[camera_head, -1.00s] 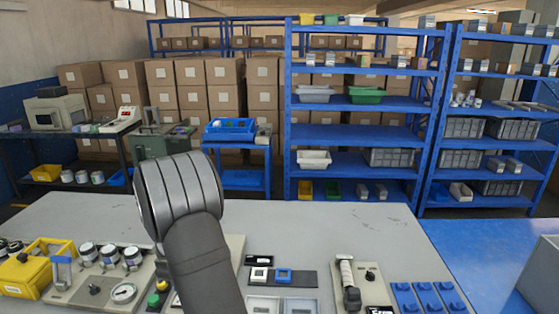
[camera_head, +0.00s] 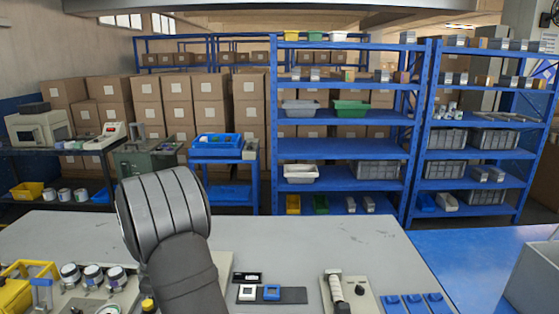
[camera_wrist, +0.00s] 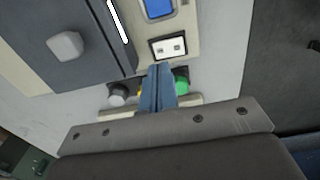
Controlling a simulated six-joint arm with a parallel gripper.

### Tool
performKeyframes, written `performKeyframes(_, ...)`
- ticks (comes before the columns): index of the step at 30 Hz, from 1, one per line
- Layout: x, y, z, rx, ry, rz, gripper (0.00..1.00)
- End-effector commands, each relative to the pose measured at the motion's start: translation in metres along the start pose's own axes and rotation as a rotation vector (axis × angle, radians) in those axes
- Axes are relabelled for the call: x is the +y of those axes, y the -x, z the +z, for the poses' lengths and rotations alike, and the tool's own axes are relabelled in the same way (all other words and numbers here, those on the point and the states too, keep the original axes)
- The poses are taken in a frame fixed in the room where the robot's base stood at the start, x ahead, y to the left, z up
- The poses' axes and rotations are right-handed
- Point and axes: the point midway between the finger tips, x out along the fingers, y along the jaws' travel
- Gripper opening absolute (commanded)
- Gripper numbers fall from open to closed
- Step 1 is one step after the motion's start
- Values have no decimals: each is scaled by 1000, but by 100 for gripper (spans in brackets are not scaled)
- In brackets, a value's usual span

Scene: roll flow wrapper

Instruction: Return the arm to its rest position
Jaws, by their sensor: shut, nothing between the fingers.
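My gripper (camera_wrist: 158,88) shows in the wrist view as two blue fingers closed together, with nothing between them. Past the fingertips is a light machine panel with a blue-screened display (camera_wrist: 159,8), a white label plate (camera_wrist: 169,47), a green button (camera_wrist: 182,88) and a grey knob (camera_wrist: 118,95). I cannot tell whether the fingertips touch the panel. In the head view my arm rises over the front of the worktable (camera_head: 300,232); the gripper itself is not visible there.
A grey box with a knob (camera_wrist: 66,45) is left of the fingers in the wrist view. The table front holds jars (camera_head: 92,275), a black tray (camera_head: 293,296) and a handled tool (camera_head: 335,292). The table's back is clear. Blue shelves (camera_head: 345,180) stand behind.

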Motion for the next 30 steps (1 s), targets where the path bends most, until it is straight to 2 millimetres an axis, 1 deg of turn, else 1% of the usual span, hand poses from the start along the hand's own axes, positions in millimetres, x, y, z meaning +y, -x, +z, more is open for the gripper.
performKeyframes(1, 0, 12, 0, 2, 0, 3, 0)
performKeyframes(3, 0, 26, 0, 2, 0, 3, 0)
performKeyframes(4, -1, 21, 0, -2, 0, -3, 0)
performKeyframes(6, -1, 2, 1, -4, 0, -6, 0)
performKeyframes(14, -1, -51, 1, -3, 0, -5, 0)
performKeyframes(15, 0, -35, 0, 2, 0, 3, 0)
performKeyframes(26, 0, 39, 0, 2, 0, 3, 0)
performKeyframes(30, -7, 27, 4, 46, -63, -81, 0)
